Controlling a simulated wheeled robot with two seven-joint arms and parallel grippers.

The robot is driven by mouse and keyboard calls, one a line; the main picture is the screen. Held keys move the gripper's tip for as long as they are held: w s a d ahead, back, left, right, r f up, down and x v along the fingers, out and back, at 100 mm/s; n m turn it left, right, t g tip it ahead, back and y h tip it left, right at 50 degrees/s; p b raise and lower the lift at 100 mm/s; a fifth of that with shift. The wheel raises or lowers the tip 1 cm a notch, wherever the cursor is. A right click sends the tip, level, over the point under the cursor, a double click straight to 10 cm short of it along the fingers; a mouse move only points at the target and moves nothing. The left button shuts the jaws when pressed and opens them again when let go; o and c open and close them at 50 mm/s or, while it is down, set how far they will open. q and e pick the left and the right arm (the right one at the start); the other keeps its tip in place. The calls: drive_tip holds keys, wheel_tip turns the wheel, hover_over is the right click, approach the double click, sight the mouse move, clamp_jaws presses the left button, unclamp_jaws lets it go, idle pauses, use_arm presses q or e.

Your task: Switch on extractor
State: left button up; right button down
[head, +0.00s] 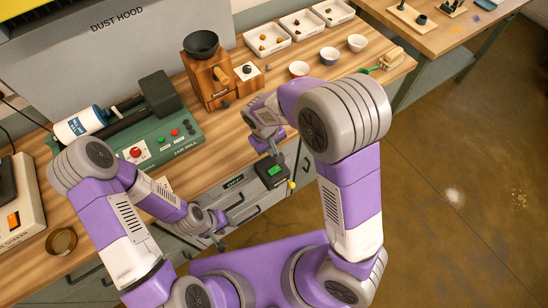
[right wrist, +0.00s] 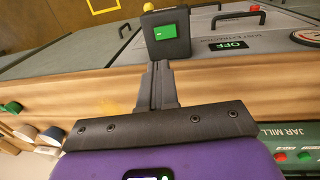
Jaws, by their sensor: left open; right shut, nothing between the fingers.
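The extractor (head: 240,197) is a grey unit at the table's front edge. Its small dark display reads OFF in the right wrist view (right wrist: 230,44). A dark box with a green face (head: 273,170) and a yellow ball (head: 292,185) sits at its right end; the box also shows in the right wrist view (right wrist: 166,36). My right gripper (head: 273,152) is shut and empty, its fingertips right at the box; I cannot tell whether they touch. My left gripper (head: 218,222) is open and empty, low in front of the cabinet fronts.
The green jar mill (head: 165,140) stands on the wooden table (head: 225,125) behind my arms. A wooden grinder (head: 210,85), small bowls (head: 330,56) and white trays (head: 268,40) stand farther back. Drawer handles (head: 243,216) stick out at the front. The floor at right is clear.

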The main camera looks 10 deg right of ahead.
sight(277, 168)
use_arm(q)
wheel_tip(277, 168, down, 2)
drive_tip(key=shift+b, duration=0.9)
use_arm(e)
drive_tip(key=f, duration=0.4)
drive_tip(key=d+f, duration=0.1)
drive_tip(key=f, duration=0.8)
drive_tip(key=shift+w+d+f, duration=0.15)
drive_tip(key=shift+w+d, duration=0.15)
drive_tip(key=shift+d, duration=0.1)
